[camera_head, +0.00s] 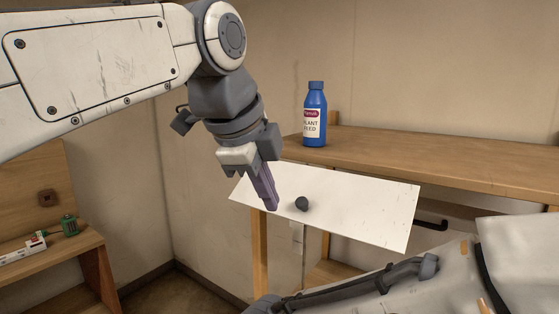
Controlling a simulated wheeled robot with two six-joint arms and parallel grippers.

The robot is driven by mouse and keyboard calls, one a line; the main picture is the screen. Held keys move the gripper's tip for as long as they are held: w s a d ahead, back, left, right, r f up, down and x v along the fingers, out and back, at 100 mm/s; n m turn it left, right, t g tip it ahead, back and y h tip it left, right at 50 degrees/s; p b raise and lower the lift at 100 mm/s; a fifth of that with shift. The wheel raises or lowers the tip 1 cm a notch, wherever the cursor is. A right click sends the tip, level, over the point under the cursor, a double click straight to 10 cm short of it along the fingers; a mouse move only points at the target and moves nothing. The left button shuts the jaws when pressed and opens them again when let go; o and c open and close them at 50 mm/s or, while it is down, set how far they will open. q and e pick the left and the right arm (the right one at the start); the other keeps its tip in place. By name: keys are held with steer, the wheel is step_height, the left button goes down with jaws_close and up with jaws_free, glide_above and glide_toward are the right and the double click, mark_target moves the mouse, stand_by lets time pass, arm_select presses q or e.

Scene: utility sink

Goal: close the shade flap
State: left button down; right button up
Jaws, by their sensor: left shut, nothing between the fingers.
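The shade flap (365,213) is a flat white panel with a dark round knob (302,204) on its left half. It stands out at a slant in front of the wooden counter's front edge, with a dark opening partly visible beyond its right end. My left gripper (269,206) is shut and empty, pointing down. Its purple-grey fingers overlap the flap's left part in the picture, left of the knob. I cannot tell whether they touch the flap. My right gripper is not in view.
A blue bottle (314,120) with a red and white label stands on the wooden counter (420,150). A dark bar handle (431,224) shows right of the flap.

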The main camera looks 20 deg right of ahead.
arm_select(q)
step_height(320, 180, up, 8)
steer(key=d+m+p, duration=0.1)
steer(key=m, duration=0.2)
steer(key=p, duration=0.2)
glide_toward(302, 202)
steer(key=shift+m+t+h, duration=0.3)
steer(key=shift+h, duration=0.1)
steer(key=x, duration=0.6)
steer(key=shift+s+a+f, duration=0.1)
steer(key=shift+a+f, duration=0.1)
steer(key=shift+f, duration=0.2)
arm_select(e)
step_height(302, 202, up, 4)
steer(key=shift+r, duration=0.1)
